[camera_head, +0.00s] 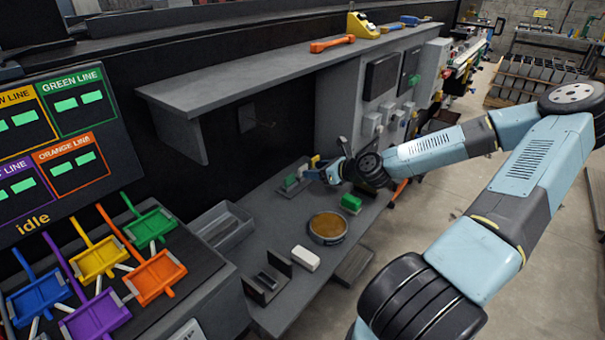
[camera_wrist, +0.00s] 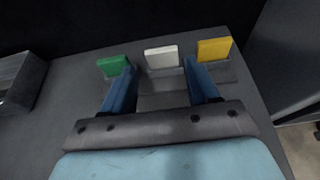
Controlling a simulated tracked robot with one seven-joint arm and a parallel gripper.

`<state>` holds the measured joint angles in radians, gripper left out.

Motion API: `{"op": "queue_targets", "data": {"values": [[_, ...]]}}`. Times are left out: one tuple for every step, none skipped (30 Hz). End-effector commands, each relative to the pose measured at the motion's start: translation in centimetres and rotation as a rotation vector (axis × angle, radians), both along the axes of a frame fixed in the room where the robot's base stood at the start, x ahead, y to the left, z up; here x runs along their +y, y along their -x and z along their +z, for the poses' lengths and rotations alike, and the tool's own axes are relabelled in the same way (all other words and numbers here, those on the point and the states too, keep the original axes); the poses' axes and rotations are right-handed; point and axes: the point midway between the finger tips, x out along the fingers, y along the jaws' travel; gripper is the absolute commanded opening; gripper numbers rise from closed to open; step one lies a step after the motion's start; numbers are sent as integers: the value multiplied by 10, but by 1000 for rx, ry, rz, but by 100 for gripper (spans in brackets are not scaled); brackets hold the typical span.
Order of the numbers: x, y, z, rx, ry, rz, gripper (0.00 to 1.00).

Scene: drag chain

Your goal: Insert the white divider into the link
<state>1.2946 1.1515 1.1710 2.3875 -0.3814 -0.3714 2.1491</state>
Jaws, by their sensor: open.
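The white divider (camera_wrist: 162,57) stands upright in a grey holder, between a green divider (camera_wrist: 113,65) and a yellow divider (camera_wrist: 214,50). In the wrist view my gripper (camera_wrist: 159,72) is open, its two blue fingers apart, with the white divider ahead in the gap between them. I cannot tell whether the fingertips reach past its sides. In the head view my gripper (camera_head: 325,172) is at the row of dividers at the back of the bench. A small dark piece (camera_head: 266,281), possibly the link, sits in a dark fixture at the front of the bench.
A round tan-filled dish (camera_head: 327,228), a white block (camera_head: 305,258) and a green block (camera_head: 351,203) stand on the bench (camera_head: 268,223). A grey open bin (camera_head: 224,228) is at left. A shelf (camera_head: 250,70) overhangs the back. Coloured trays lie at far left.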

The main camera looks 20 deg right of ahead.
Motion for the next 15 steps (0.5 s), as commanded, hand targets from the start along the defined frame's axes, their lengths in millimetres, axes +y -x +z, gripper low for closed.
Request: {"op": "queue_targets", "data": {"values": [[3, -3, -2, 0, 0, 1, 60], [4, -4, -2, 0, 0, 1, 60], [5, -6, -3, 0, 0, 1, 60], [6, -7, -3, -1, 0, 1, 60], [6, -7, -4, -1, 0, 0, 60], [6, -8, -4, -1, 0, 0, 60], [7, -9, -4, -1, -1, 0, 60], [7, -9, -4, 0, 0, 0, 60], [8, -11, -5, 0, 0, 0, 60], [9, -12, -5, -1, 1, 0, 60], [10, -14, -6, 0, 0, 1, 60], [12, -17, -7, 0, 2, 2, 60], [13, -19, -8, -1, 3, 2, 60], [15, -22, -9, -1, 2, 3, 60], [18, -26, -10, -1, 2, 3, 60]]}}
